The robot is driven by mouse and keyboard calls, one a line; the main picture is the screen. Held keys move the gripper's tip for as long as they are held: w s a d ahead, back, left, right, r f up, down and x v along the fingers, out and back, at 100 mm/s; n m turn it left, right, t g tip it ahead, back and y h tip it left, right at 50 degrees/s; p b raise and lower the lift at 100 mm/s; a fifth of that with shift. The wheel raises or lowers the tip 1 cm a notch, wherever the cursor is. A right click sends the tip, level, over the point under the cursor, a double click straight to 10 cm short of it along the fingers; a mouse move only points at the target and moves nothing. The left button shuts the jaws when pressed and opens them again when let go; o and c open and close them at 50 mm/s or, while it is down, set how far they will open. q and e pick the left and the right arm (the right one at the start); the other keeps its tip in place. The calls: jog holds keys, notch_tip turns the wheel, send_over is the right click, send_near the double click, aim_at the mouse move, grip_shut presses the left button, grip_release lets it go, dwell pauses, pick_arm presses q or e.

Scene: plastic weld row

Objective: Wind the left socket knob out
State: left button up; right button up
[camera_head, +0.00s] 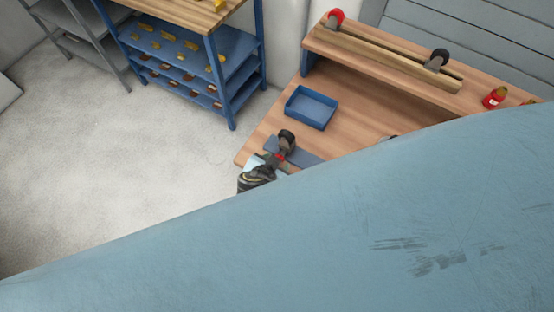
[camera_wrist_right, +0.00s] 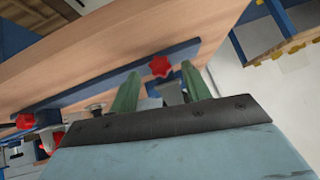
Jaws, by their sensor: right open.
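In the right wrist view a red star-shaped knob (camera_wrist_right: 160,67) sits at one end of a long blue bar along the wooden bench edge. My right gripper (camera_wrist_right: 161,72) is open, with its two green fingers on either side of this knob in the picture. I cannot tell whether they touch it. A second red knob (camera_wrist_right: 25,121) is farther left along the bar. I cannot tell which is the task's left knob. In the head view a blue plate (camera_head: 303,157) lies at the bench's near left end, partly hidden.
A blue tray (camera_head: 311,107) stands on the wooden bench (camera_head: 345,130). Red bottles (camera_head: 493,98) stand at the right. A blue shelf rack (camera_head: 232,90) is at the back left. A large pale blue surface, likely mine, hides the foreground.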

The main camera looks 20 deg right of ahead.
jog(key=shift+x, duration=0.95)
jog(key=c, duration=1)
jog(key=shift+a, duration=0.1)
jog(key=shift+w+a+f+n+g+h+b, duration=0.1)
jog(key=shift+n+g+h+b, duration=0.2)
jog(key=shift+g+h+b, duration=0.15)
jog(key=shift+w+a+n+g+h+b, duration=0.1)
jog(key=shift+n+g+h+b, duration=0.2)
jog(key=shift+g, duration=0.25)
jog(key=shift+w+n+g+h+b, duration=0.15)
jog(key=shift+n+g+h+b, duration=0.9)
jog(key=shift+b, duration=0.4)
